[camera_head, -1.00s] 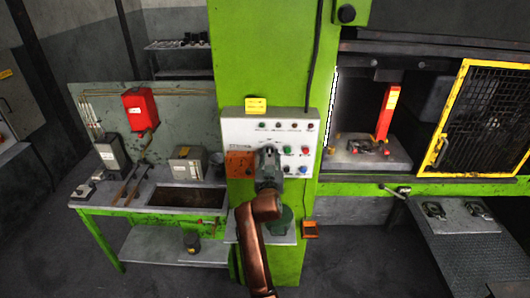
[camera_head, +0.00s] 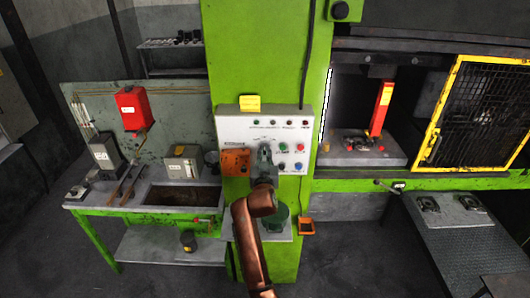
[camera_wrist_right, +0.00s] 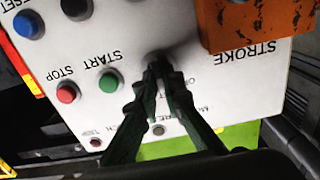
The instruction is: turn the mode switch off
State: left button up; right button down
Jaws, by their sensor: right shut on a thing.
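The white control panel (camera_head: 232,130) is mounted on the green press column. My right gripper (camera_head: 264,150) reaches up to the panel's lower middle and covers the mode switch in the head view. In the right wrist view the gripper's dark fingers (camera_wrist_right: 160,78) are close together at the panel face, shut on the dark knob of the mode switch (camera_wrist_right: 157,57). The fingers hide most of the knob, so its setting cannot be read. My left gripper is not in view.
Beside the fingers are a green START button (camera_wrist_right: 109,82), a red STOP button (camera_wrist_right: 66,93) and a blue button (camera_wrist_right: 28,24). An orange STROKE box (camera_head: 235,163) sits close on the other side. A yellow mesh guard (camera_head: 485,110) stands at the right.

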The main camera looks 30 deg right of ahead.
jog(key=shift+a+f+n+p, duration=0.1)
jog(key=shift+n+p, duration=2.6)
jog(key=shift+n, duration=1.7)
jog(key=c, duration=2.1)
grip_release()
jog(key=shift+w, duration=0.1)
